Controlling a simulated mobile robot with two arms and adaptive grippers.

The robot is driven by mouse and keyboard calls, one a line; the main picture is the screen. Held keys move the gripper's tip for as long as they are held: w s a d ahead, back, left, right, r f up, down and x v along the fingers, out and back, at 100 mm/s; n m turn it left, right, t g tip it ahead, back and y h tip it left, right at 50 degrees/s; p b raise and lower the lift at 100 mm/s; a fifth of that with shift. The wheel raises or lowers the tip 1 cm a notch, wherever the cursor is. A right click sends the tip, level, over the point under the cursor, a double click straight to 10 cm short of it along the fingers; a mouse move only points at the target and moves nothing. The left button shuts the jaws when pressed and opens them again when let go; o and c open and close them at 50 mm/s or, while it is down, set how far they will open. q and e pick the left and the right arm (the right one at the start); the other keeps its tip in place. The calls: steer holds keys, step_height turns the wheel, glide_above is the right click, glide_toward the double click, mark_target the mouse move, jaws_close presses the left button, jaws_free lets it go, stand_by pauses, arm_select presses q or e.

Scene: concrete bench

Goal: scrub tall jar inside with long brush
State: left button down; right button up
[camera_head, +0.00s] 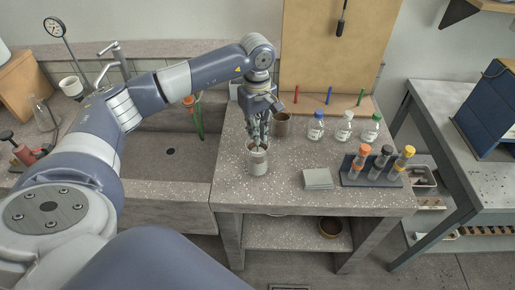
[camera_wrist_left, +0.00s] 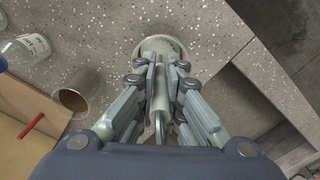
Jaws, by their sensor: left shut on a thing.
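The tall jar (camera_head: 258,165) stands upright on the speckled bench, left of the grey pad. Its round pale rim (camera_wrist_left: 148,43) shows beyond the fingertips in the left wrist view. My left gripper (camera_head: 259,138) points down directly over the jar mouth. It is shut on the long brush, whose pale handle (camera_wrist_left: 160,98) shows between the fingers. The lower brush and its bristles are hidden by the fingers and jar, so I cannot tell how deep it reaches. My right gripper is not in view.
A brown-toned beaker (camera_head: 281,127) stands close behind the jar. Several capped bottles (camera_head: 343,127) stand at the back. A grey pad (camera_head: 318,179) and a rack of capped tubes (camera_head: 371,178) are to the right. A sink (camera_head: 168,165) lies left. The bench front is clear.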

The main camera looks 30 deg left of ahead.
mark_target(258, 119)
arm_select(q)
steer(key=shift+r+p, duration=1.4)
steer(key=shift+r, duration=0.9)
step_height(258, 119, down, 5)
steer(key=b, duration=0.4)
step_height(258, 119, up, 5)
steer(key=p, duration=0.3)
step_height(258, 119, down, 5)
steer(key=b, duration=0.3)
steer(key=shift+b, duration=0.4)
steer(key=shift+r+p, duration=4.3)
steer(key=shift+r, duration=2.6)
